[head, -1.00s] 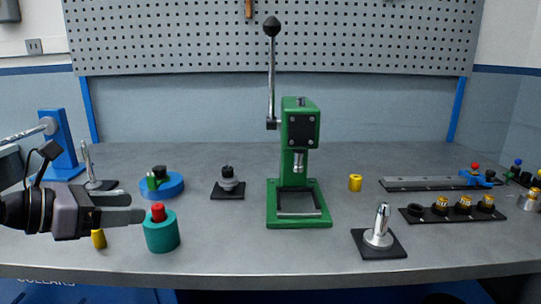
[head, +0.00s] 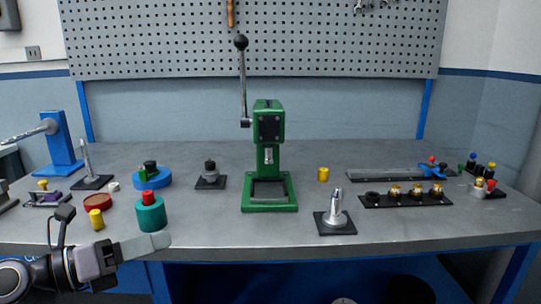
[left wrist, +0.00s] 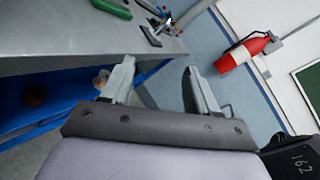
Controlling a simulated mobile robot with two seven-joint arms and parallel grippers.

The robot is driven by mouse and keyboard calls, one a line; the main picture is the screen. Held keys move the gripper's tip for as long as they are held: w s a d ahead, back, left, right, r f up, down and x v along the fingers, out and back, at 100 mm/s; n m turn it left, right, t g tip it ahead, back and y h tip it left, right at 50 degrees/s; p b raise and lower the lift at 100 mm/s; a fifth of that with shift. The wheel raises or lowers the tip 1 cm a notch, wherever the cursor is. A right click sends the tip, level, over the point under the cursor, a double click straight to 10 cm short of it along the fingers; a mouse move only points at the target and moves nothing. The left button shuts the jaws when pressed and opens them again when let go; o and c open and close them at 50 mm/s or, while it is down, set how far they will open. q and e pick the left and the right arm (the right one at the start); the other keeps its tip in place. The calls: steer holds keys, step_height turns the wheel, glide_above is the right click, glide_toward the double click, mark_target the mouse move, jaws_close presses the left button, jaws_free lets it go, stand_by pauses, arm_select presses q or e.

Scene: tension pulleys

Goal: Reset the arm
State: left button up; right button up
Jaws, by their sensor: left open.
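My left gripper (head: 143,252) is at the lower left of the head view, in front of the table's front edge, below the teal cylinder. Its fingers are apart and empty in the left wrist view (left wrist: 160,92). It touches no object that I can see. My right gripper is in neither view. The green press (head: 269,160) stands mid-table with its lever (head: 242,80) upright and a black ball on top. The teal cylinder with a red top (head: 150,213) stands near the front edge at left.
The table front edge (head: 300,252) is close to my left gripper. In the wrist view a red extinguisher (left wrist: 246,53) hangs beyond the table.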

arm_select(q)
steer(key=s+f+m+y+p, duration=0.2)
steer(key=s+f+m+y, duration=0.2)
steer(key=f+m, duration=0.5)
steer(key=s+f+m+y+p, duration=0.2)
steer(key=s+f+m+y, duration=0.2)
steer(key=s+f+m, duration=0.5)
steer(key=s+f+m+y+p, duration=0.2)
steer(key=s+f+m+y, duration=0.2)
steer(key=f+m, duration=0.6)
steer(key=s+m, duration=0.2)
steer(key=m, duration=0.4)
steer(key=shift+s+a+f+m, duration=0.15)
steer(key=shift+s+f+m, duration=0.15)
jaws_close()
steer(key=shift+t, duration=0.3)
